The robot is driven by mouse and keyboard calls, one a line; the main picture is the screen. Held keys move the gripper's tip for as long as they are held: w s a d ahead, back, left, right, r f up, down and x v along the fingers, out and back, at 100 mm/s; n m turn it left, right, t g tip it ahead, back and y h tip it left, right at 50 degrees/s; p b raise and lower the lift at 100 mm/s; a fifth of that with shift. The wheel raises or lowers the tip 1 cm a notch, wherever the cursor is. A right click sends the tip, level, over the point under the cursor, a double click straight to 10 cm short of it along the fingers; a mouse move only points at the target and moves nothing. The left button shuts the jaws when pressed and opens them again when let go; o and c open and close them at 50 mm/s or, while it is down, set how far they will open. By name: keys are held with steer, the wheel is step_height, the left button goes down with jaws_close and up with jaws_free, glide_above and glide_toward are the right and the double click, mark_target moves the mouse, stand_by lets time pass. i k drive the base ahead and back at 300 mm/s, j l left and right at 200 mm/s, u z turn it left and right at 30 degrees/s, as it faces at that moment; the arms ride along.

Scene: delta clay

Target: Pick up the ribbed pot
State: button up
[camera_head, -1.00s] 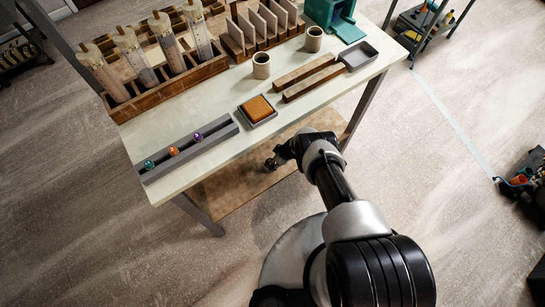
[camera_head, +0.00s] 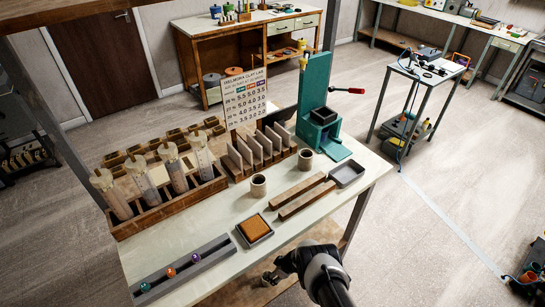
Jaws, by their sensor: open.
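No pot with clearly visible ribs can be made out. Two small beige cups stand on the near table, the nearer cup (camera_head: 258,186) and the farther cup (camera_head: 305,160); ribs cannot be told on them at this size. On the shelf of the back bench are a grey-blue pot (camera_head: 212,88) and an orange-topped pot (camera_head: 234,84), too small to judge. My gripper (camera_head: 270,277) is open and empty, low in front of the near table's front edge, apart from all of these.
The near table (camera_head: 215,210) also holds a rack of tubes (camera_head: 150,212), a slotted wooden rack (camera_head: 238,168), a green press (camera_head: 316,95), two wooden bars (camera_head: 303,195), an orange sponge-like block (camera_head: 254,227) in a tray and a rail with colored balls (camera_head: 180,270).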

mark_target(305, 156)
steer(key=k, duration=1)
